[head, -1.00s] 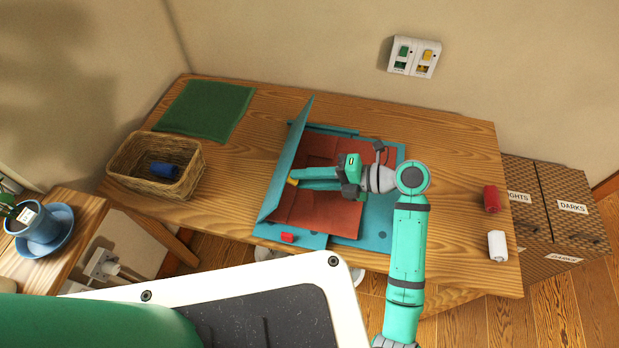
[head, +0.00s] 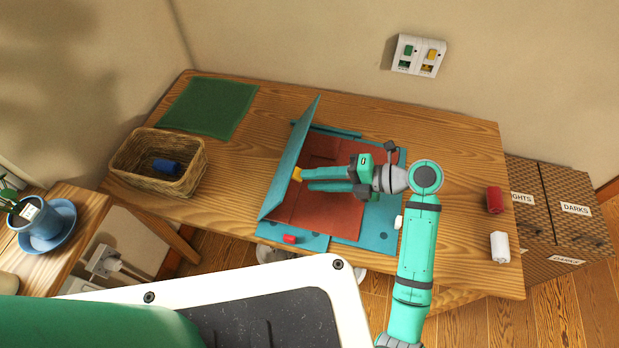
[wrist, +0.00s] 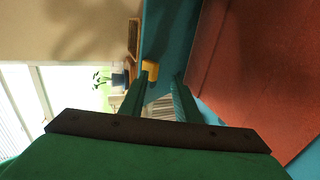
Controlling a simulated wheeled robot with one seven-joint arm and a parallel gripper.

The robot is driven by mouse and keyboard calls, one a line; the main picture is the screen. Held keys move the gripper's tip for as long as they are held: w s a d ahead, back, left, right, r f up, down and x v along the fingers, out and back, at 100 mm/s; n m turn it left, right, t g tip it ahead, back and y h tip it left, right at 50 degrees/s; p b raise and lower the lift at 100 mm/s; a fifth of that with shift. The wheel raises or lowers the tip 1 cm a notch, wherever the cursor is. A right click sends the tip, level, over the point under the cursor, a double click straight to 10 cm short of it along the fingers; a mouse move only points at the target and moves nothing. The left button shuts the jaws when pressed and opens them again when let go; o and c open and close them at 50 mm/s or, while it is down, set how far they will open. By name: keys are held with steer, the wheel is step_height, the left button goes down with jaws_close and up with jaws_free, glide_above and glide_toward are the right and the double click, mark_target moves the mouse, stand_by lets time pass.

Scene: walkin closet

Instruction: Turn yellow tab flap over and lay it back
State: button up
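The yellow tab (head: 297,173) sits on the teal left flap (head: 289,160) of a folding board. The flap stands raised at the board's left side, over the tabletop. My gripper (head: 307,180) is open, its two fingers apart, pointing left at the tab from above the red cloth. In the wrist view the yellow tab (wrist: 150,70) shows just beyond the fingertips (wrist: 160,79), nearer the left finger. Whether a finger touches it I cannot tell. The red cloth (head: 325,218) lies spread on the teal board (head: 375,240).
A red tab (head: 290,239) and a white tab (head: 398,222) show at the board's front and right. A wicker basket (head: 125,170) holding a blue roll (head: 166,166) and a green cloth (head: 210,107) lie left. Red (head: 494,199) and white (head: 500,246) rolls stand right.

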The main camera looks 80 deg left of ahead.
steer(key=v, duration=0.8)
steer(key=shift+w+r, duration=0.2)
steer(key=shift+r, duration=0.05)
steer(key=shift+d, duration=0.1)
